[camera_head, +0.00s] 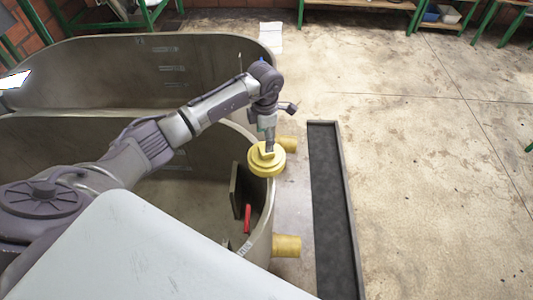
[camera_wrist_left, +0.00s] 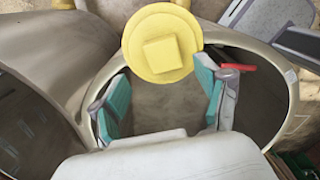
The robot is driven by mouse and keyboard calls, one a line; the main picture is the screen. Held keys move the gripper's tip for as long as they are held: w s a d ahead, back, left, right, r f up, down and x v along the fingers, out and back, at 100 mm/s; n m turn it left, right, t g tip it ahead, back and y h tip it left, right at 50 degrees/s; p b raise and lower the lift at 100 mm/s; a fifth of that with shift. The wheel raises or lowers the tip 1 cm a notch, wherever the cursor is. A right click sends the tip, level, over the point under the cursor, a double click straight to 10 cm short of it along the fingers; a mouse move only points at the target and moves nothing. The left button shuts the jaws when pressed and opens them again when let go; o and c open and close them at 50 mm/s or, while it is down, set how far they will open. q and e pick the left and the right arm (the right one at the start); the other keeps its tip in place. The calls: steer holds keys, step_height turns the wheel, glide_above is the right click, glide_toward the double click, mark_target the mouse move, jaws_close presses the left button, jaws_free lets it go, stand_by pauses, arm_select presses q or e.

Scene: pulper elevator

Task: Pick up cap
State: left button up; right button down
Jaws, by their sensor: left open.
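The yellow round cap (camera_head: 266,165) with a raised square knob is at the right rim of the front tank in the head view. Whether it rests on the rim or is held by something under it is hard to tell. My left gripper (camera_head: 269,147) is right above the cap. In the left wrist view the cap (camera_wrist_left: 160,44) lies just beyond the fingertips, its square knob facing the camera. The left gripper's teal-padded fingers (camera_wrist_left: 164,92) are apart, with nothing between them. My right gripper is not in view.
Two large grey tanks (camera_head: 165,62) stand at the left. Yellow pipe stubs (camera_head: 286,246) stick out of the front tank's right wall. A red handle (camera_head: 247,218) is inside that tank. A long dark floor channel (camera_head: 332,200) runs alongside. The concrete floor at the right is clear.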

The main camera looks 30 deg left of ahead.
mark_target(267, 156)
arm_select(q)
steer(key=f, duration=0.1)
steer(key=f+p, duration=0.1)
steer(key=f, duration=0.1)
steer(key=shift+s+d+f, duration=0.15)
steer(key=shift+d+f, duration=0.15)
steer(key=shift+f, duration=0.1)
steer(key=shift+f+p, duration=0.3)
steer(key=shift+f, duration=0.25)
steer(key=c, duration=1.2)
steer(key=shift+c, duration=0.7)
steer(key=shift+r, duration=0.1)
